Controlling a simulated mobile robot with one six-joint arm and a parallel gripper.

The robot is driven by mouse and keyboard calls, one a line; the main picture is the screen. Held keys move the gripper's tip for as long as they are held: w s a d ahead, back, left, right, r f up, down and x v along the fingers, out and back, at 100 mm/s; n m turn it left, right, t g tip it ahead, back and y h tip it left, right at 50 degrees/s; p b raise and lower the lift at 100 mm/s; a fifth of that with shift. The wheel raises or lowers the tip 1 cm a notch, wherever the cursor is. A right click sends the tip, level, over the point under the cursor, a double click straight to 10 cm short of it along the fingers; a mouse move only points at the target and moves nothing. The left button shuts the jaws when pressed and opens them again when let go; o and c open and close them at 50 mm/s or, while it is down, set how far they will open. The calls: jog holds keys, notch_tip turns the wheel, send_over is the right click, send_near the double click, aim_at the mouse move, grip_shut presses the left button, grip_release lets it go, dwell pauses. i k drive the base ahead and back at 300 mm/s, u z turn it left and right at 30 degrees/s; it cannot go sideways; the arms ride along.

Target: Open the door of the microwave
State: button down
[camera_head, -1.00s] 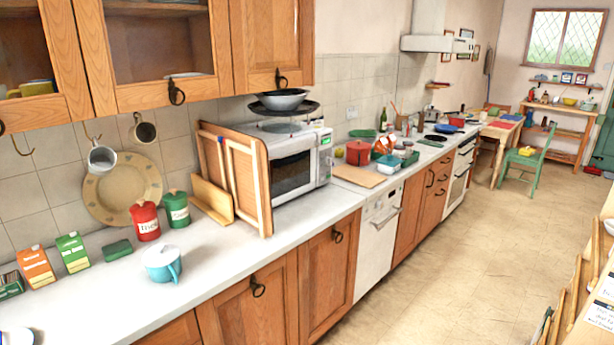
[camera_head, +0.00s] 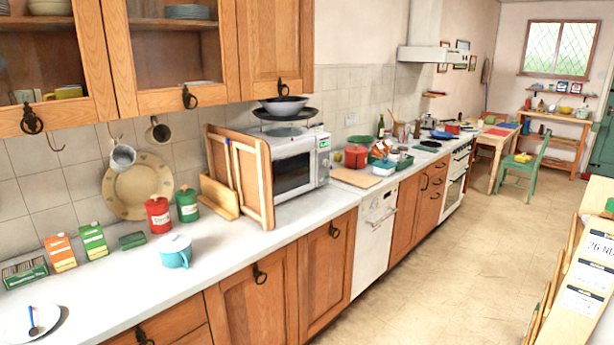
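The white microwave (camera_head: 297,168) stands on the counter, left of the red pot. Its dark-windowed door faces right and toward the floor side and looks shut. A control panel (camera_head: 323,157) is at the door's right edge. Wooden boards (camera_head: 258,185) lean upright against the microwave's left side and hide that side. A rack with a dark bowl (camera_head: 284,106) stands on top of the microwave. My gripper is not in view.
The white counter (camera_head: 225,255) holds a turquoise mug (camera_head: 175,252), red and green canisters, cartons and a plate. Wall cabinets hang above.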

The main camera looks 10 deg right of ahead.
aim_at(294, 175)
jog(key=z, duration=0.05)
jog(key=k, duration=0.15)
jog(key=u, duration=0.2)
jog(key=i, duration=0.95)
jog(key=u, duration=0.8)
jog(key=k, duration=0.15)
jog(key=z, duration=2.9)
